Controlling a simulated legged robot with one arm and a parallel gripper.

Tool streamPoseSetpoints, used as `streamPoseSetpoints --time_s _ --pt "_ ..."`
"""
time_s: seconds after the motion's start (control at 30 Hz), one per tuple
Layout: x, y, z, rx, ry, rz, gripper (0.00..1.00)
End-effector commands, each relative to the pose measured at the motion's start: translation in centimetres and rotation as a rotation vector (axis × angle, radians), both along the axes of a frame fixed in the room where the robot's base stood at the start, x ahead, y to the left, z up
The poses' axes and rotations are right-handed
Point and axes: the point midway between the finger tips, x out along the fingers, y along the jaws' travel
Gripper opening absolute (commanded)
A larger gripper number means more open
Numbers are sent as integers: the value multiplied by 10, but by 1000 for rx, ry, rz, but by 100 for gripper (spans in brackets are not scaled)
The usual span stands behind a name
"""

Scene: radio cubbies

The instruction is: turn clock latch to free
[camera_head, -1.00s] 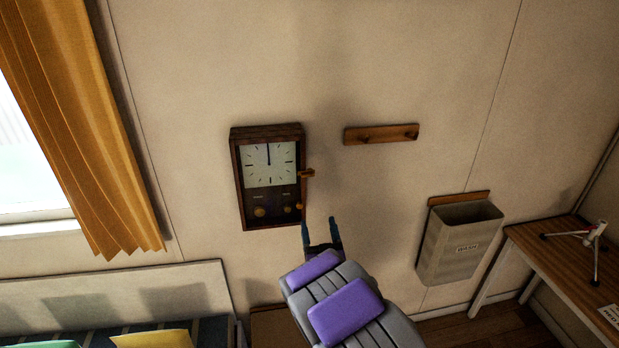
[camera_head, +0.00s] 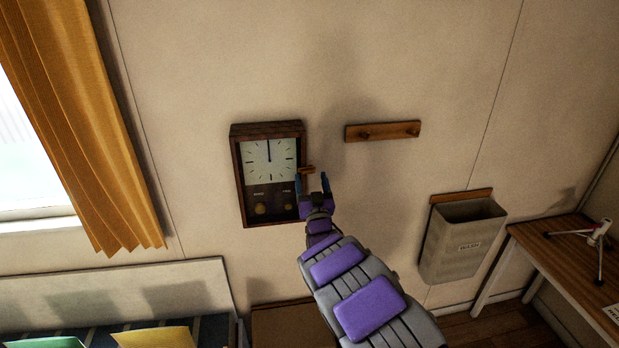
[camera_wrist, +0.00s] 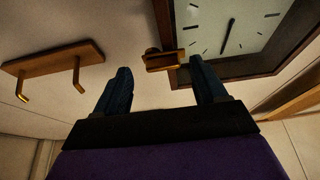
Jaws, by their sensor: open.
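The wall clock (camera_head: 268,160) has a dark wooden case and a white dial, and hangs on the wall left of centre in the head view. Its brass latch (camera_head: 307,170) sticks out from the right side of the case and lies roughly horizontal. My gripper (camera_head: 312,178) is open and empty, just below the latch at the clock's right edge. In the wrist view the latch (camera_wrist: 162,60) shows ahead of and between the two blue fingers (camera_wrist: 162,85), apart from both. Part of the clock (camera_wrist: 228,35) fills the upper right there.
A wooden peg rail (camera_head: 383,131) is on the wall to the right of the clock; it also shows in the wrist view (camera_wrist: 50,62). A grey wall bin (camera_head: 460,240) and a wooden table (camera_head: 560,262) are at right. An orange curtain (camera_head: 85,130) hangs at left.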

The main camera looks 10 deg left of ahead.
Motion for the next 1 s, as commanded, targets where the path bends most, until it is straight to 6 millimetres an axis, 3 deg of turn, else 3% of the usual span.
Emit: streamPoseSetpoints --time_s 0.23,0.63,1.0 --pt "17 7 8 0 -1 0 71" --pt "20 6 9 0 0 0 71" --pt "20 6 9 -1 1 -1 37"
